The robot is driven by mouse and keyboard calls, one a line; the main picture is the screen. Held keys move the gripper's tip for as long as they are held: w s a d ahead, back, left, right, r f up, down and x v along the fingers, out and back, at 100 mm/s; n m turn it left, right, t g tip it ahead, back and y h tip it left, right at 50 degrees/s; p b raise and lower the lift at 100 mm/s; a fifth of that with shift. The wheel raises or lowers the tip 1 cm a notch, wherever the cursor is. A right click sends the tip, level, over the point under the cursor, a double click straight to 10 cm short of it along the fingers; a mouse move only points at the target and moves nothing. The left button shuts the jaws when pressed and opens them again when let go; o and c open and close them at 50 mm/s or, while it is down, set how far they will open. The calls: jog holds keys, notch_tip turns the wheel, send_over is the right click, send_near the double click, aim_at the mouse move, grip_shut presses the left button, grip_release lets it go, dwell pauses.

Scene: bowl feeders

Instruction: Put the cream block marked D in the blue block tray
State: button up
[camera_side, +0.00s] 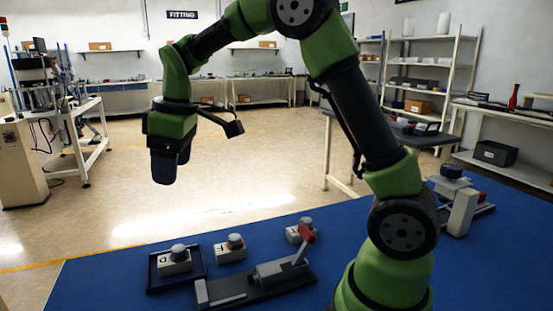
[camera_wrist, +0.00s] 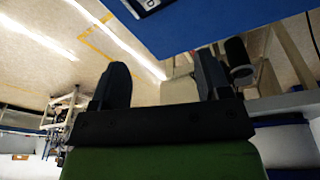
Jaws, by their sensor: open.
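The cream block marked D (camera_side: 175,267), with a grey knob on top, sits inside the small dark blue tray (camera_side: 155,286) at the left of the blue table. Both are partly seen at the top edge of the wrist view, where the tray (camera_wrist: 142,8) is cut off. My gripper (camera_side: 163,181) is raised high above the table, behind the tray and well clear of it. In the wrist view the two fingers of my gripper (camera_wrist: 163,72) stand apart with nothing between them.
A cream block marked F (camera_side: 230,253) stands right of the tray, and another cream block (camera_side: 297,235) stands further right. A grey fixture with a red-handled clamp (camera_side: 275,275) lies in front of them. A white and blue device (camera_side: 460,205) stands at the far right.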

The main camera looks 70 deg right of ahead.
jog(key=s+a+r+m+t, duration=0.2)
jog(key=s+r+m, duration=0.2)
jog(key=s+r, duration=0.45)
jog(key=s+a+f+m+t, duration=0.1)
jog(key=s+m, duration=0.1)
jog(key=s, duration=0.4)
jog(key=s+a+f+m+t+y, duration=0.1)
jog(key=s+f+m, duration=0.1)
jog(key=s, duration=0.5)
jog(key=shift+m+t, duration=0.4)
jog(key=shift+m, duration=0.1)
